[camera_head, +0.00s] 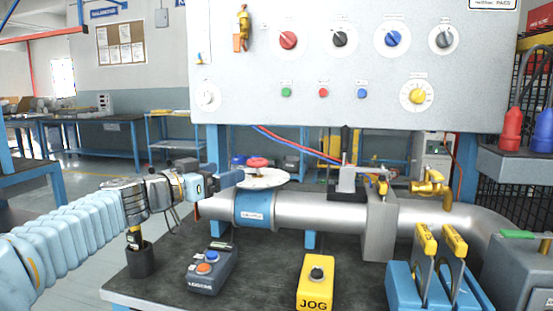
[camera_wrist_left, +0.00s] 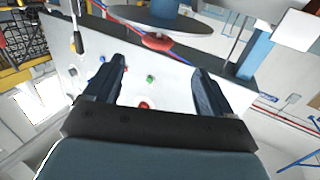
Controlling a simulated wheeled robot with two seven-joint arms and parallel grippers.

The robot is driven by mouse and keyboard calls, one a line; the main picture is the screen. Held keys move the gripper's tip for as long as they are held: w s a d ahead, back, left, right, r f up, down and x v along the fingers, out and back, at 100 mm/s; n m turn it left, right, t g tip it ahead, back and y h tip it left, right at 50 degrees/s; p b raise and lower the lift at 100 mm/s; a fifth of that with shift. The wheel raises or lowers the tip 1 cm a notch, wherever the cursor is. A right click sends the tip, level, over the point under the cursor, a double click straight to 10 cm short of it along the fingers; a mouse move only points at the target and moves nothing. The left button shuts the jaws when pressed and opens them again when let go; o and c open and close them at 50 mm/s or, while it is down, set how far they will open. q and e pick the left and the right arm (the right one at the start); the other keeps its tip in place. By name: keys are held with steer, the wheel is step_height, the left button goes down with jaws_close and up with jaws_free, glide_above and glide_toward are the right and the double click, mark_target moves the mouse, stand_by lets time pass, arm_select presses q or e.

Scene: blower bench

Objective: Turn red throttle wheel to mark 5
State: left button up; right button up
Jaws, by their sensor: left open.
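The red throttle wheel (camera_head: 258,162) sits above a round white dial plate (camera_head: 262,179) on the blue-banded section of the grey pipe (camera_head: 315,212). My left gripper (camera_head: 233,178) is just left of the wheel, close to the dial plate. In the left wrist view the red wheel (camera_wrist_left: 158,41) shows beyond and between the open fingers (camera_wrist_left: 158,85), with nothing held. The dial plate (camera_wrist_left: 150,16) shows there too, near the top edge. The marks on the dial are too small to read. My right gripper is not in view.
A grey control panel (camera_head: 320,85) with knobs and buttons stands behind the pipe. On the dark bench are a grey button box (camera_head: 212,268), a yellow JOG box (camera_head: 316,284), a black cup (camera_head: 140,260) and a blue rack (camera_head: 405,288) with yellow-handled tools.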

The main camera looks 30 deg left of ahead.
mark_target(262, 159)
arm_select(q)
steer(key=shift+h, duration=0.3)
steer(key=p+x, duration=0.1)
steer(key=x, duration=0.3)
steer(key=p+x, duration=0.2)
steer(key=x, duration=0.2)
steer(key=p+x, duration=0.1)
steer(key=x, duration=0.3)
steer(key=shift+w+r, duration=0.3)
steer(key=shift+r, duration=0.1)
steer(key=shift+w+d+f+p, duration=0.1)
steer(key=shift+w+d+p, duration=0.1)
steer(key=shift+w+p, duration=0.35)
steer(key=shift+w, duration=0.2)
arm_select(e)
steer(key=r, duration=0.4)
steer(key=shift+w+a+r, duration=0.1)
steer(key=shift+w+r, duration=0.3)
